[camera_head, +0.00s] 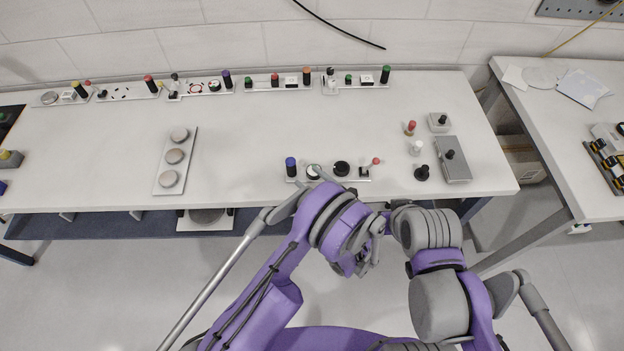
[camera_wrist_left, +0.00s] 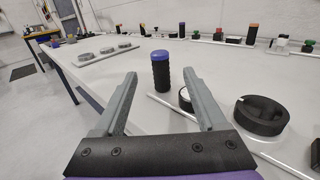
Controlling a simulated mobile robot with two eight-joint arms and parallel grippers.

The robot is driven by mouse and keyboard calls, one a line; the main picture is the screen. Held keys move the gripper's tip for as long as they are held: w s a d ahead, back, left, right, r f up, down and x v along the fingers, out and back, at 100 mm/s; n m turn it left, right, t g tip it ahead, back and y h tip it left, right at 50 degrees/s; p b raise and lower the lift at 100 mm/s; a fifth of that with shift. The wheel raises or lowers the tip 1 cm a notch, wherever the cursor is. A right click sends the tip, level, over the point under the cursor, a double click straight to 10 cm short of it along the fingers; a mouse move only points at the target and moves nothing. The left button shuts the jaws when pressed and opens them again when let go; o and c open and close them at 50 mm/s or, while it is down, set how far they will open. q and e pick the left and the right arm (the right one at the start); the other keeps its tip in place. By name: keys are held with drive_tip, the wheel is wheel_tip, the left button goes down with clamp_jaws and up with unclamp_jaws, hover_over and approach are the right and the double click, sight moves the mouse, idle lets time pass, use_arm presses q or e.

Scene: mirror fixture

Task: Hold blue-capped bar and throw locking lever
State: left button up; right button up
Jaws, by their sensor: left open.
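The blue-capped bar (camera_head: 291,167) stands upright at the left end of a narrow fixture plate near the table's front edge. It has a black ribbed body and a blue top. In the left wrist view the blue-capped bar (camera_wrist_left: 162,72) appears in the gap between the fingers of my left gripper (camera_wrist_left: 159,77), beyond the tips. That gripper is open and empty. A lever with a red knob (camera_head: 376,161) is at the right end of the same plate; I take it for the locking lever. My right arm is low on the right, and I cannot make out its fingers.
A round white-and-black part (camera_head: 313,171) and a black knob (camera_head: 342,168) sit between bar and lever. A plate with three grey discs (camera_head: 163,182) lies left. Small knobs and a grey box (camera_head: 454,166) stand right. Several fixtures line the back; the middle table is clear.

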sight(293, 173)
use_arm(q)
drive_tip(key=x, duration=1.1)
drive_tip(key=shift+w+a, duration=0.25)
drive_tip(key=shift+a, duration=0.05)
clamp_jaws()
idle(0.9)
idle(0.8)
